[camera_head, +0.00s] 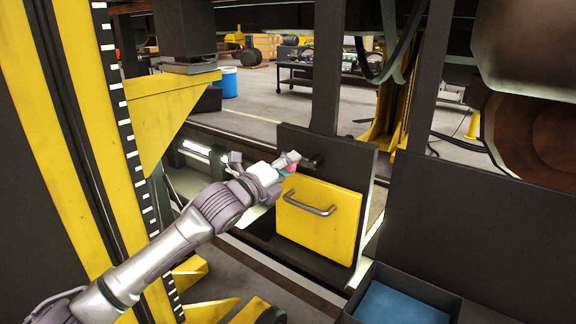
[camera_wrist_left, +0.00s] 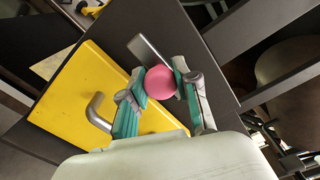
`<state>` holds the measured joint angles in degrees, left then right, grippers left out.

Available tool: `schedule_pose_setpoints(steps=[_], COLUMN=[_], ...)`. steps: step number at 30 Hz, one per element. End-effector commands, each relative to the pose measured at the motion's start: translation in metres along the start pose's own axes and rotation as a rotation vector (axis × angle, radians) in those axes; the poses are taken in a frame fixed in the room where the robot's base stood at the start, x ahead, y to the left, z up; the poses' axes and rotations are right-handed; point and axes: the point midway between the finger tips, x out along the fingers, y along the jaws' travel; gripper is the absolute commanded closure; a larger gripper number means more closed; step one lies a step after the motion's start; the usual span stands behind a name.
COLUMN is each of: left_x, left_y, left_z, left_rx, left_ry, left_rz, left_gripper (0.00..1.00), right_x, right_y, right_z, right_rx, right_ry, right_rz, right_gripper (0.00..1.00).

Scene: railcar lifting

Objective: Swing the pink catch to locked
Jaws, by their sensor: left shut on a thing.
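The pink catch (camera_wrist_left: 160,82) shows as a round pink knob at the end of a grey metal bar in the left wrist view. In the head view only a small bit of the catch (camera_head: 290,168) shows behind my left gripper (camera_head: 283,170). My left gripper (camera_wrist_left: 163,88) is shut on the knob, with a teal-padded finger at each side. The catch sits on the dark panel (camera_head: 345,155) just above the yellow door (camera_head: 318,222), which looks closed and has a grey handle (camera_head: 310,205). My right gripper is not in view.
A yellow lifting column (camera_head: 105,130) stands close on the left. A dark open box with a blue inside (camera_head: 400,305) stands at the lower right. A large dark panel (camera_head: 460,220) fills the right. A blue barrel (camera_head: 228,82) and a cart (camera_head: 310,75) stand far behind.

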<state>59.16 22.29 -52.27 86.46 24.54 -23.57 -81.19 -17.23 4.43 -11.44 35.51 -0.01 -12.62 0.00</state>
Motion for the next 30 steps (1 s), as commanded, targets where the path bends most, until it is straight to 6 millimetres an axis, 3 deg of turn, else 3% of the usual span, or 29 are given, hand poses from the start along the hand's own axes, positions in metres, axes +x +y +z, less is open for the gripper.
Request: schedule_pose_setpoints(steps=[14, 30], left_x=[0.0, 0.0], left_y=[0.003, 0.017], left_z=[-0.001, -0.013], left_rx=[-0.064, -0.512], left_ry=[0.0, 0.0], left_rz=[0.001, 0.002], left_gripper=[1.0, 1.0], right_x=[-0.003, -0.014], right_y=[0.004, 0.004], right_z=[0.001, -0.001], right_rx=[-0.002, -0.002], right_ry=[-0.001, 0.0], right_rz=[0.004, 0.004], right_gripper=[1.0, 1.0])
